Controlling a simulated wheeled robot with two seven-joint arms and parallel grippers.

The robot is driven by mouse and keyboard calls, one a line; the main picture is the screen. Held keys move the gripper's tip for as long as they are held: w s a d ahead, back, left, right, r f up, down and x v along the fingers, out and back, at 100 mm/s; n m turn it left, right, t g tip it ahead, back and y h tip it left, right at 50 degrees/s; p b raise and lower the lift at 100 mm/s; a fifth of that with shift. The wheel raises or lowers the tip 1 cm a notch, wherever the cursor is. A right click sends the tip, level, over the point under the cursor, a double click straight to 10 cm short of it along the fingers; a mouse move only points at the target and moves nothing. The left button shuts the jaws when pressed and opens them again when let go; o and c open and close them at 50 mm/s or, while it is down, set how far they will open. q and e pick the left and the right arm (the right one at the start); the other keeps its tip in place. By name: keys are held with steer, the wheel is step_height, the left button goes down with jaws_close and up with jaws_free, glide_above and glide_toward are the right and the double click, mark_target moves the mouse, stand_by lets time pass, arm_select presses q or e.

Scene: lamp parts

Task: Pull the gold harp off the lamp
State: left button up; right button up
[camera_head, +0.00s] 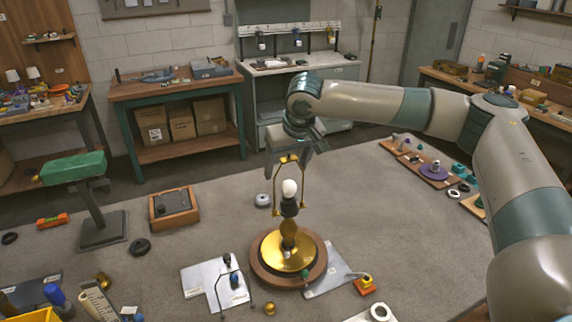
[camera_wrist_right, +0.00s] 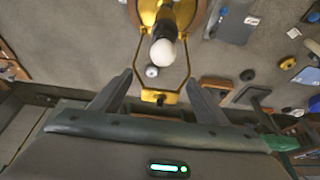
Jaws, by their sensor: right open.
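The gold harp (camera_head: 275,181) is a thin loop standing upright around a white bulb (camera_head: 289,188) on the lamp. The lamp has a gold base (camera_head: 288,262) on a round wooden disc. My right gripper (camera_head: 289,168) is above the lamp, pointing down, with its fingers open at the harp's top. In the right wrist view, the harp (camera_wrist_right: 159,97) lies between the two spread fingers (camera_wrist_right: 160,84), with a visible gap on each side. The bulb (camera_wrist_right: 164,52) shows inside the loop. My left gripper is not in view.
A wooden box (camera_head: 174,208) and a green-topped grey stand (camera_head: 102,225) are on the left of the table. A grey plate (camera_head: 215,282) lies beside the lamp base. Boards with small parts (camera_head: 418,160) lie at the right. The tabletop behind the lamp is mostly clear.

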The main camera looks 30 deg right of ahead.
steer(key=shift+w+f, duration=0.2)
steer(key=shift+f, duration=0.35)
steer(key=shift+c, duration=0.4)
steer(key=c, duration=1.4)
steer(key=shift+o, duration=1.4)
steer(key=shift+f, duration=0.15)
steer(key=shift+s, duration=0.1)
steer(key=c, duration=0.4)
steer(key=shift+r+p, duration=0.45)
steer(key=shift+p, duration=0.25)
